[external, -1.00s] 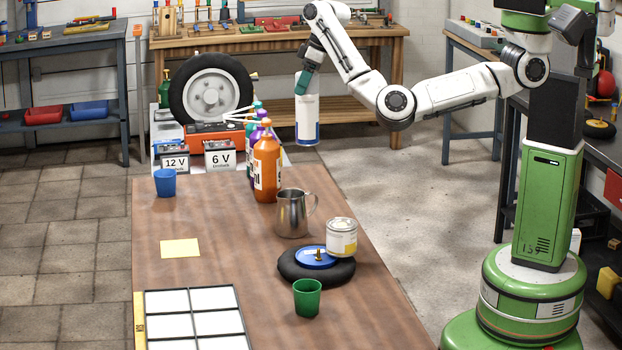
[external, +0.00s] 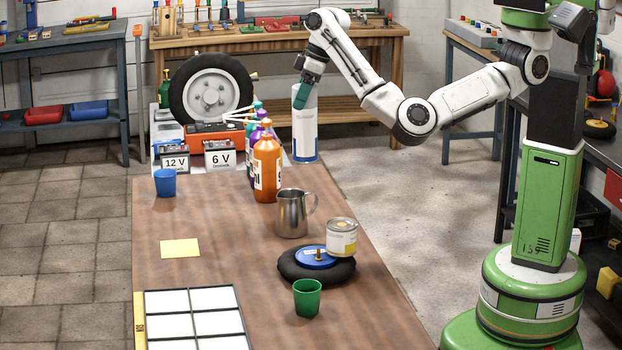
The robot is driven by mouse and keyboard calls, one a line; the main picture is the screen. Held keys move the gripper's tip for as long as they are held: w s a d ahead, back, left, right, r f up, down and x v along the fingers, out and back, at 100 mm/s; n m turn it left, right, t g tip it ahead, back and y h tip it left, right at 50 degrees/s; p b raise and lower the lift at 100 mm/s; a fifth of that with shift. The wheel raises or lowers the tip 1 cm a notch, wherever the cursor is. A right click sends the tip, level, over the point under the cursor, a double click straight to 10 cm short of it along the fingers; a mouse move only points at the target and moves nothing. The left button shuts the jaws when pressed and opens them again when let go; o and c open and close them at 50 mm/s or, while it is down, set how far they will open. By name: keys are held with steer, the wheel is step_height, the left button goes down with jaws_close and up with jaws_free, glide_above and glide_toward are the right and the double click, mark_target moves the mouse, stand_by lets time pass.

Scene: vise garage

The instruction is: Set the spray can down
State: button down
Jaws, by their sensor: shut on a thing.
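A white spray can (external: 304,130) with a blue band at its lower edge hangs upright in my gripper (external: 301,95). My gripper is shut on the can near its top. In the picture the can is at the far right corner of the brown table (external: 215,270), just right of a row of bottles. Its lower end shows near the table's far edge, and I cannot tell whether it touches the table.
An orange bottle (external: 267,168) leads a row of bottles left of the can. Batteries (external: 220,155) stand at the back.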

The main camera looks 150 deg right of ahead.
steer(key=w+a+n+p, duration=0.1)
steer(key=w+a+n, duration=0.2)
steer(key=w+a, duration=1.5)
steer(key=w+a+n+t+y+p, duration=0.1)
steer(key=w+a+n+p, duration=0.1)
steer(key=a, duration=2)
steer(key=w+d+f, duration=0.1)
steer(key=w+f, duration=1.2)
steer(key=f, duration=0.5)
steer(key=shift+w+d+p, duration=0.3)
steer(key=shift+p, duration=0.1)
